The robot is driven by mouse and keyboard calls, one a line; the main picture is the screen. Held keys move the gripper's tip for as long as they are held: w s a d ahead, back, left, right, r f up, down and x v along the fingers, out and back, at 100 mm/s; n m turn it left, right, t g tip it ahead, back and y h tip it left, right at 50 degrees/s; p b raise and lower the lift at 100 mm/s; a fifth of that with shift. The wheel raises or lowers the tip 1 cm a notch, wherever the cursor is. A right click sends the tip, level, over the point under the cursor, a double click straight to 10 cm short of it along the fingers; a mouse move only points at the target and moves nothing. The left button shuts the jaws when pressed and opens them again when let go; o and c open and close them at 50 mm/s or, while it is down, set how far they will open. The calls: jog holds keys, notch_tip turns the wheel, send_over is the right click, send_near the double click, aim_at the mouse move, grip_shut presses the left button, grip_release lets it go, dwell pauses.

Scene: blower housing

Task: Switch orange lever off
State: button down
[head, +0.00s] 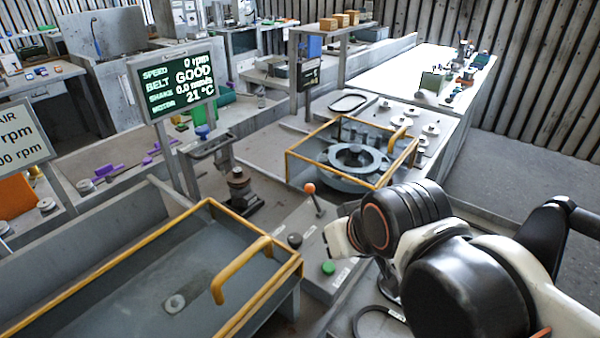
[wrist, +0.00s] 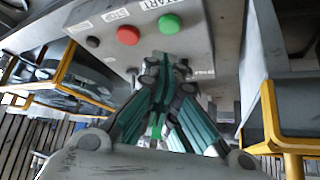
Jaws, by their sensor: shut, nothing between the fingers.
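The orange lever (head: 309,188) has an orange ball on a thin dark stem. It stands on the grey control box (head: 318,285) in the head view, its stem leaning up and to the left. I cannot make out its orange ball in the wrist view. My gripper (wrist: 165,66) is shut and empty in the wrist view, its teal fingers over the control box's edge near the green button (wrist: 169,23). In the head view my arm hides the fingers, just right of the box. Whether the fingers touch the box is unclear.
A red button (wrist: 128,35) and a black knob (wrist: 93,42) sit beside the green button. A yellow-framed guard (head: 285,262) stands left of the box, another (head: 345,132) behind it. A display (head: 176,82) reads speed 0 rpm and belt GOOD.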

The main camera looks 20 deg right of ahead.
jog(key=shift+w+r, duration=0.2)
jog(key=shift+r, duration=0.25)
jog(key=w+r+g+p, duration=0.3)
jog(key=w+r+p, duration=0.6)
jog(key=w, duration=0.3)
jog(key=w+f+n+g+h+p, duration=0.1)
jog(key=w+f+g+h+p, duration=0.1)
jog(key=w+p, duration=0.7)
jog(key=w+g, duration=0.1)
jog(key=w, duration=0.4)
jog(key=shift+a+n+g+p, duration=0.3)
jog(key=shift+g, duration=0.1)
jog(key=shift+f, duration=0.15)
